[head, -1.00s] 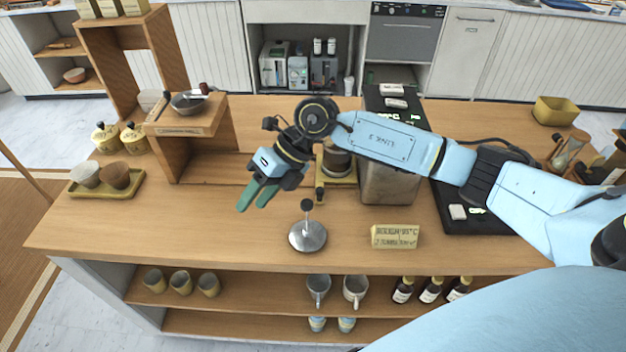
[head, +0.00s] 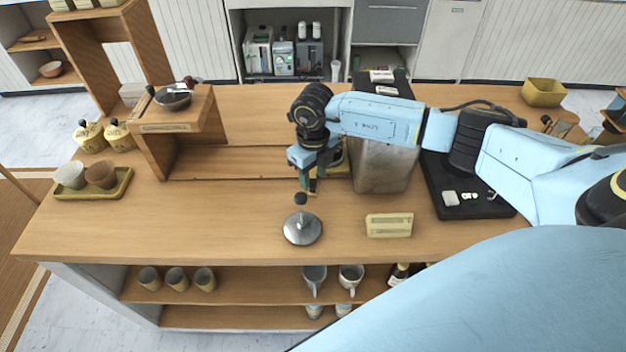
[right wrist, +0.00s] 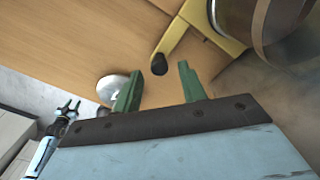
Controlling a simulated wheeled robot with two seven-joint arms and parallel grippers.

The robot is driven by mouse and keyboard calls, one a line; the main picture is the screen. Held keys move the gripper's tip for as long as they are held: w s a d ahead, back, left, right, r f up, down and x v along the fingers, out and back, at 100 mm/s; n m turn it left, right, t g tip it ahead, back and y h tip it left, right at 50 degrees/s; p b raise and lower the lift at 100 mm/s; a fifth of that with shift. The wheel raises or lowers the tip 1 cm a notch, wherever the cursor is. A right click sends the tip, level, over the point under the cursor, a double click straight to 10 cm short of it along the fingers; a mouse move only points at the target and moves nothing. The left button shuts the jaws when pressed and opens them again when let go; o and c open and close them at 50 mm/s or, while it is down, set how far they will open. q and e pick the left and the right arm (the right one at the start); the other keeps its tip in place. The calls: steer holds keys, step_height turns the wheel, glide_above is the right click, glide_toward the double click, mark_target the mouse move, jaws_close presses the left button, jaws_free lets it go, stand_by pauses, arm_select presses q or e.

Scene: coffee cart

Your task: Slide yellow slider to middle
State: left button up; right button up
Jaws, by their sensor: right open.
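A yellow bar with a black knob (right wrist: 159,64) at its end shows in the right wrist view, joined to a yellow base (right wrist: 228,30) under a round vessel; I take the bar for the yellow slider. In the head view its yellow end (head: 313,186) shows just beside my right fingertips, and my gripper and wrist hide most of the rest. My right gripper (head: 306,182) is open and empty, pointing down. In the right wrist view its green fingers (right wrist: 160,85) are apart, with the knob just beyond the gap. My left gripper (right wrist: 69,109) is small at that view's left edge.
A silver tamper (head: 302,227) stands just in front of the right gripper. A steel box (head: 382,165) is to its right, with a cream sign (head: 389,225) in front. A wooden stand (head: 160,150) is to the left. The counter between stand and tamper is clear.

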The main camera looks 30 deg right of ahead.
mark_target(313, 181)
steer(key=shift+f, duration=1.55)
jaws_close()
